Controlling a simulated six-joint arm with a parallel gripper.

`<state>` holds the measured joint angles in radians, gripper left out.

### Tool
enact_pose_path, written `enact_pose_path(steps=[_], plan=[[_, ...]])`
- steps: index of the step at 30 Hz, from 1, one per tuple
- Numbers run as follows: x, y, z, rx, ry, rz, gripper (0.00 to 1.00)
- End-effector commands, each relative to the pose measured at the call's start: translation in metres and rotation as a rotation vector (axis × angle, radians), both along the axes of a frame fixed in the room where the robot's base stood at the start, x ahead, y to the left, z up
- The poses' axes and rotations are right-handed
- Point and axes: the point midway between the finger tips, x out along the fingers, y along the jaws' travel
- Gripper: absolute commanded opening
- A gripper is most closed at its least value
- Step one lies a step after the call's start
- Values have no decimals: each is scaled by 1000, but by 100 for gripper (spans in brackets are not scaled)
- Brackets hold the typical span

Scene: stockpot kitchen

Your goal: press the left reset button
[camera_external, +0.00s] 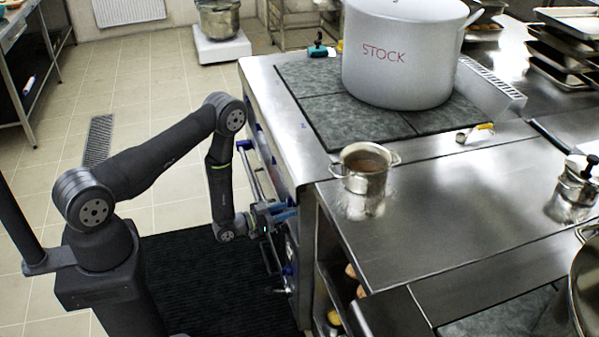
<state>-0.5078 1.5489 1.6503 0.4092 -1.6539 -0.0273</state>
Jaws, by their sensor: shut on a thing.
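My gripper (280,213) is at the front panel of the steel stove (270,100), low and left of the small pot. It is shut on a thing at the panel. I cannot make out what that thing is; blue parts show around the fingertips. A blue knob (288,270) sits lower on the same front. The left reset button cannot be made out in this view; the panel is seen at a steep angle and partly behind my gripper.
A rail with blue brackets (245,145) runs along the stove front near my wrist. A large STOCK pot (400,60) stands on the hob. A small pot (365,172) stands on the steel counter (460,200). A dark mat (215,285) covers the floor below.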

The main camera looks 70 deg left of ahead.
Motion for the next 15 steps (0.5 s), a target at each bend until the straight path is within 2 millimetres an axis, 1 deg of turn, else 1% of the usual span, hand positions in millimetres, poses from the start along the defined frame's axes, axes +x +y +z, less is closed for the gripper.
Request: enact_pose_path(steps=[1, 7, 11, 12, 15], plan=[[-1, -14, -6, 8, 24, 1, 8], [-5, -24, -13, 78, 79, 100, 23], [-10, -30, -17, 131, 119, 166, 29], [-12, -32, -19, 147, 133, 188, 0], [-18, -35, -20, 194, 167, 246, 0]])
